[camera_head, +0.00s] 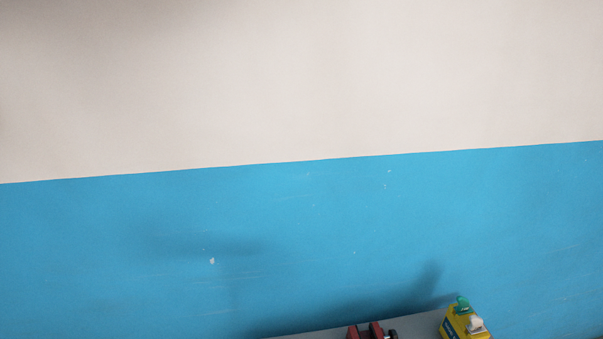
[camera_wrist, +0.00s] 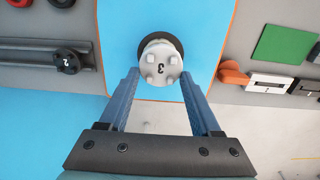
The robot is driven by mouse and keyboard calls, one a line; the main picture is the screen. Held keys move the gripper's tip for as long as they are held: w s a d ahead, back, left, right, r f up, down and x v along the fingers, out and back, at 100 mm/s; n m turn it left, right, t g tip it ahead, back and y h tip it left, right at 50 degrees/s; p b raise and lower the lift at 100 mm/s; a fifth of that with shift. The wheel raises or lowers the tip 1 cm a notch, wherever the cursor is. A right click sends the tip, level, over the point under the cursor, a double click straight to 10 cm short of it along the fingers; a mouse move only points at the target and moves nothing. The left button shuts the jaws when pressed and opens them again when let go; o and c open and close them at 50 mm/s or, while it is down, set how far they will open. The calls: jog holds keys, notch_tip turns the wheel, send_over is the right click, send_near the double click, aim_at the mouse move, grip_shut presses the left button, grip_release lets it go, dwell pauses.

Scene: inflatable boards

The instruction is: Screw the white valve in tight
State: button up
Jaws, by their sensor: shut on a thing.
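The white valve (camera_wrist: 160,58) is a round cap with raised lugs and a dark "3" on its face. It sits in a dark ring (camera_wrist: 172,41) on a blue board with an orange edge (camera_wrist: 120,20). My gripper (camera_wrist: 160,76) is shut on the white valve, with one blue finger at each side of its lower half. How far the valve is seated in the ring cannot be told. In the head view neither the valve nor my gripper shows.
In the wrist view, a black knob marked "2" (camera_wrist: 67,60) is at the left. A green square (camera_wrist: 286,44) and an orange lever (camera_wrist: 233,75) are at the right. The head view shows a blue and cream wall (camera_head: 300,220) and a yellow container (camera_head: 463,323).

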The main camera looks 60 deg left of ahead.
jog(key=shift+f+b, duration=0.45)
jog(key=shift+f, duration=0.25)
jog(key=o, duration=1.4)
jog(key=shift+r, duration=0.1)
notch_tip(320, 180, up, 13)
jog(key=shift+f+b, duration=0.1)
jog(key=shift+b, duration=0.75)
